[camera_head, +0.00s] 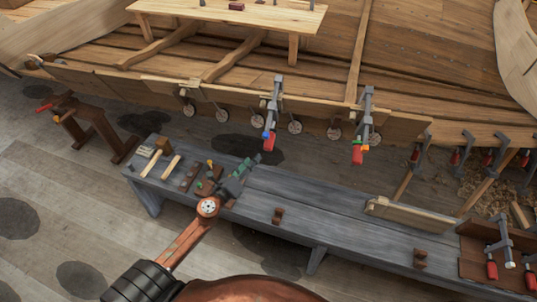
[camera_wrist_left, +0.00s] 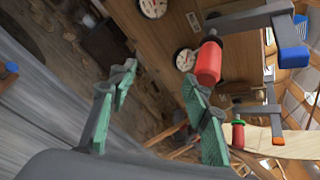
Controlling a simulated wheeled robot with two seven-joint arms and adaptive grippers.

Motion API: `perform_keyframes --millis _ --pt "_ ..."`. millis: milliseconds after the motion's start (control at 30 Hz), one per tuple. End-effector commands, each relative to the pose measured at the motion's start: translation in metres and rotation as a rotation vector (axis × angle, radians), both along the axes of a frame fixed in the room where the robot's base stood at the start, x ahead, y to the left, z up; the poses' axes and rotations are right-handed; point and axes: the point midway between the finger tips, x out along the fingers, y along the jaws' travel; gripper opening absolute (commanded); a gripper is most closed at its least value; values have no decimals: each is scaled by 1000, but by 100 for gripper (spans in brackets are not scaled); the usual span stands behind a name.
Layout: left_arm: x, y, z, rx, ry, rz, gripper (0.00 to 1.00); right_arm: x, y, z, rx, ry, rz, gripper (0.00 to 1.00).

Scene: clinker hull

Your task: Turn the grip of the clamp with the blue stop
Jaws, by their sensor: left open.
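The clamp with the blue stop (camera_head: 277,100) hangs on the plank edge of the hull, with its red grip (camera_head: 269,144) at its lower end. In the left wrist view its grey bar (camera_wrist_left: 248,19), red grip (camera_wrist_left: 208,63) and blue stop (camera_wrist_left: 294,56) show at the upper right. My left gripper (camera_head: 247,166) is open and empty, over the bench and just below and left of the red grip. In the left wrist view its green-padded fingers (camera_wrist_left: 160,78) stand apart, and the red grip lies beyond the right finger. No contact shows. My right gripper is not in view.
A second clamp (camera_head: 367,103) with orange and green parts hangs to the right; its red grip also shows in the left wrist view (camera_wrist_left: 238,136). A grey bench (camera_head: 330,215) holds mallets (camera_head: 157,152) and a wooden piece (camera_head: 410,216). More clamps (camera_head: 503,240) stand at the right.

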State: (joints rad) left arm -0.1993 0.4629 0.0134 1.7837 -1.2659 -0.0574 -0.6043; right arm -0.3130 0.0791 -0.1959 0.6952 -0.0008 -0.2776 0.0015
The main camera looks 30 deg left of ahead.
Motion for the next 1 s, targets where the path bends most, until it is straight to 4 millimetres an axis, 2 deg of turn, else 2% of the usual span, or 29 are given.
perform_keyframes --millis 33,100,233,700,1000 --pt "1 -9 16 19 -33 -50 44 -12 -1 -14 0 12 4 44" --pt "0 -19 37 30 -63 -100 44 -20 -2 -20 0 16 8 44" --pt "3 -28 56 37 -86 -139 44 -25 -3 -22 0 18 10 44" --pt "67 -34 58 35 -87 -136 44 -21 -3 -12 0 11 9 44" --pt "77 -35 57 36 -86 -137 44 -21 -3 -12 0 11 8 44"
